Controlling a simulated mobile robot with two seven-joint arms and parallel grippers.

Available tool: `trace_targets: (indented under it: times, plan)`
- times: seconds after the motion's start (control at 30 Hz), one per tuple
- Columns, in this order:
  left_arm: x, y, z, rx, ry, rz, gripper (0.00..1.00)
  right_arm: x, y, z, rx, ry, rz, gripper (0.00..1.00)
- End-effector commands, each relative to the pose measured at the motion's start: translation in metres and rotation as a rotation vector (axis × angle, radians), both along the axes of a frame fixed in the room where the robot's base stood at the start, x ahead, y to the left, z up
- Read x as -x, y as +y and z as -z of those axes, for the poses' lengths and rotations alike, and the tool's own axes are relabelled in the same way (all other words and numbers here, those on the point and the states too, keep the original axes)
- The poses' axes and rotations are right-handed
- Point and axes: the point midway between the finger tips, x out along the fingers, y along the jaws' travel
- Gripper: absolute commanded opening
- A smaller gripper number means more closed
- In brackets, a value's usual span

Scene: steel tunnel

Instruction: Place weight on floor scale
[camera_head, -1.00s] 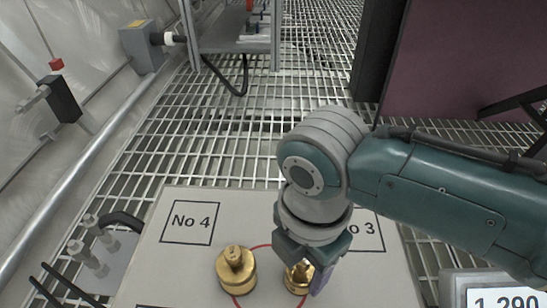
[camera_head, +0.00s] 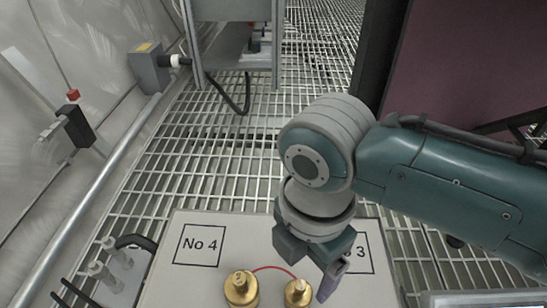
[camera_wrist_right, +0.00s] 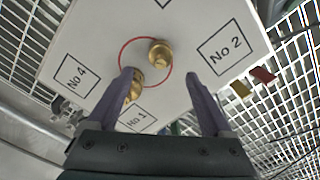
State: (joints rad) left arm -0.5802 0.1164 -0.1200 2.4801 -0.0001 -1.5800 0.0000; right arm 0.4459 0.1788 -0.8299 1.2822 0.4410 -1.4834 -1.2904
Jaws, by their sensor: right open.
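The floor scale's white plate (camera_head: 200,285) fills the bottom of the head view and bears a red ring. One brass weight (camera_head: 241,289) stands at the ring's left side and a second brass weight (camera_head: 298,292) at its right. The right wrist view shows two brass weights, one (camera_wrist_right: 160,53) ahead of the gap between the fingers, the other (camera_wrist_right: 135,88) partly behind the left finger. My right gripper (camera_head: 325,278) is above the plate beside the right weight; in the wrist view it is open and empty (camera_wrist_right: 158,76). My left gripper is not in view.
The labels No 4 (camera_head: 199,245) and No 2 (camera_wrist_right: 226,48) mark boxes on the plate. Valve-like fittings (camera_head: 108,270) stand left of the plate. A dark red panel (camera_head: 465,65) rises at right. Open grating lies behind.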

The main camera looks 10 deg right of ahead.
Motion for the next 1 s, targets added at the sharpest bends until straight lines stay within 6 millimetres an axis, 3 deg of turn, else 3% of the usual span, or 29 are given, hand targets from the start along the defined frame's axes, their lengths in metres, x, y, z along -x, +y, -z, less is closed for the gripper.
trace_targets:
  times: [0.03,0.2,0.43,0.57,0.67,0.77,0.9,1.0]
  plan:
    - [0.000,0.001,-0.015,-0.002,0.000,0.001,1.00,0.000,0.000,-0.017,0.001,0.000,0.000,0.84]
    - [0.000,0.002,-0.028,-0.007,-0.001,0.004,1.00,0.000,0.000,-0.033,0.000,0.000,0.000,0.84]
    - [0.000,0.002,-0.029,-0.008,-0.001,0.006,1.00,0.002,0.001,-0.036,-0.006,0.002,0.009,0.84]
    - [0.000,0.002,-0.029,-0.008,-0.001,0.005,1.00,0.020,0.017,-0.037,-0.075,-0.004,0.143,0.84]
    - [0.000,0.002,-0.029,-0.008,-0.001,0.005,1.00,0.043,0.029,-0.046,-0.172,-0.013,0.407,0.84]
    - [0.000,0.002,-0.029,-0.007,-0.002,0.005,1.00,0.064,0.019,-0.061,-0.251,-0.029,0.774,0.84]
    - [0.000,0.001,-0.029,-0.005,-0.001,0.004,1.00,0.089,-0.025,-0.086,-0.298,-0.079,1.284,0.84]
    - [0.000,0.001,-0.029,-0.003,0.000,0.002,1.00,0.106,-0.059,-0.102,-0.299,-0.133,1.560,0.84]
